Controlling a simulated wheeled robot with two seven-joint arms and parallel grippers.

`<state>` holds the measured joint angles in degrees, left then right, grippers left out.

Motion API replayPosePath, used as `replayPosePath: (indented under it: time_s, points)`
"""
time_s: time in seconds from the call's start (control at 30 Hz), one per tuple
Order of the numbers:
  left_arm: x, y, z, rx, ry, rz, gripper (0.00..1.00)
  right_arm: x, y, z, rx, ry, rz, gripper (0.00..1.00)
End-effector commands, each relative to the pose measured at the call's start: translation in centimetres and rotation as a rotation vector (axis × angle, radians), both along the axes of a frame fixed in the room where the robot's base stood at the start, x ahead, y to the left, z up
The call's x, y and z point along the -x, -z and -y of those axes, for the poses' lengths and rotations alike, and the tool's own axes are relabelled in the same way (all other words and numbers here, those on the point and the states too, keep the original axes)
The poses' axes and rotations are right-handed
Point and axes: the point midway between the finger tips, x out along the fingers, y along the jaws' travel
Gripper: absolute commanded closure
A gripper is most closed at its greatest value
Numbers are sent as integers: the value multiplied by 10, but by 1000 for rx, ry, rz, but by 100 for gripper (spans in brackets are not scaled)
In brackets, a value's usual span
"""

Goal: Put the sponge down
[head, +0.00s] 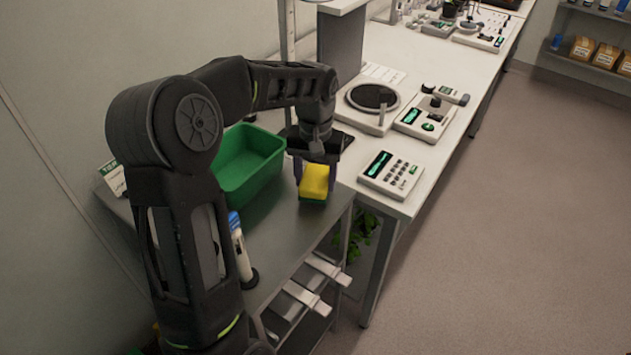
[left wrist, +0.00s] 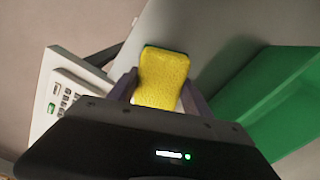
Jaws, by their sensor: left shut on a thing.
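A yellow sponge with a green underside (head: 314,182) is between the fingers of my left gripper (head: 314,172), at the right part of the grey cart top. My left gripper is shut on it. In the left wrist view the sponge (left wrist: 162,78) stands between the two fingers (left wrist: 158,92), its far end over the grey surface. I cannot tell whether its underside touches the cart top. My right gripper is in neither view.
A green bin (head: 246,165) stands on the cart top (head: 285,232) left of the sponge. A blue-and-white bottle (head: 238,245) is nearer me. A white bench (head: 418,155) with a keypad device (head: 390,174) adjoins on the right. The cart top in front of the sponge is clear.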

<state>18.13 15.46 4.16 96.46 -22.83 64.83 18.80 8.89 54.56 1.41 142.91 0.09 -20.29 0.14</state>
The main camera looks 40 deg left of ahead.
Motion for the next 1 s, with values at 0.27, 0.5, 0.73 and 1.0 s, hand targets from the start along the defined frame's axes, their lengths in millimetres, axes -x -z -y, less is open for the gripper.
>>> replayPosePath:
  time_s: [0.27,0.5,0.73,1.0]
  points:
    - [0,17,0,0,0,0,81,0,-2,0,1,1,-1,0]
    - [0,21,0,0,0,0,81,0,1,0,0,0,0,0]
    - [0,19,0,0,0,0,25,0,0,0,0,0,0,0]
    - [0,19,0,0,0,0,21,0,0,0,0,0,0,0]
